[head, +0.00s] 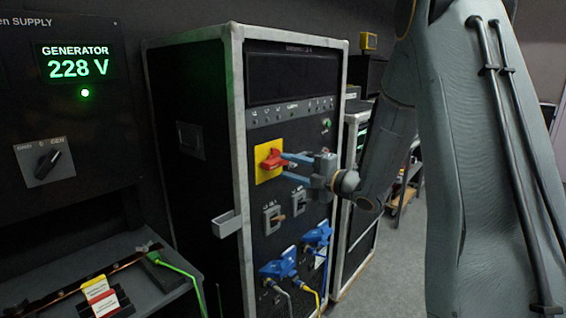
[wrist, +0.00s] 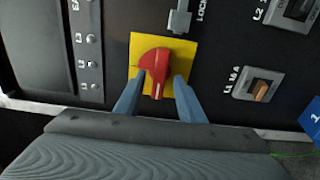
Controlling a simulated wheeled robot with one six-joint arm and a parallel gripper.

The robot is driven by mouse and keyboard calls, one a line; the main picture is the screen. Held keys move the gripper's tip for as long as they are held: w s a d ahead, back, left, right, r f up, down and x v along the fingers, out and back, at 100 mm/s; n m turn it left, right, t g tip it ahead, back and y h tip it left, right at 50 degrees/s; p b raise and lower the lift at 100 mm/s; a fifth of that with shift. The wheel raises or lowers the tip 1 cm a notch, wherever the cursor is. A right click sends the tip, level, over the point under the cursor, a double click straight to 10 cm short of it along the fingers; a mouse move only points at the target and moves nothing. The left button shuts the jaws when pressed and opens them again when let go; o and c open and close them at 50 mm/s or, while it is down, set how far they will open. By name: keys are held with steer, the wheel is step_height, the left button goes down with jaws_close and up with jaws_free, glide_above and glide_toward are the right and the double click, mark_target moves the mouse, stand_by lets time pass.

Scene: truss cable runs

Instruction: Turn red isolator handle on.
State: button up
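The red isolator handle (head: 272,161) sits on a yellow square plate (head: 261,173) on the front of the black rack cabinet. In the wrist view the red handle (wrist: 154,72) stands on the yellow plate (wrist: 184,50), its narrow end with a pale line pointing down in the picture. My gripper (head: 286,159) reaches the handle from the right in the head view. In the wrist view the two blue fingers of my gripper (wrist: 160,82) are apart, one on each side of the handle's narrow end. The left finger looks very close to it; contact is unclear.
Below the handle are small breakers (head: 273,219) and blue plugs (head: 281,266) with cables. A latch (head: 226,223) sticks out at the cabinet's left edge. A generator panel (head: 75,66) reading 228 V stands at left. Open floor (head: 408,250) lies to the right.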

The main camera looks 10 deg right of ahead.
mark_target(280, 164)
steer(key=shift+p+x, duration=0.4)
steer(key=shift+x, duration=1.15)
steer(key=shift+c, duration=0.2)
jaws_close()
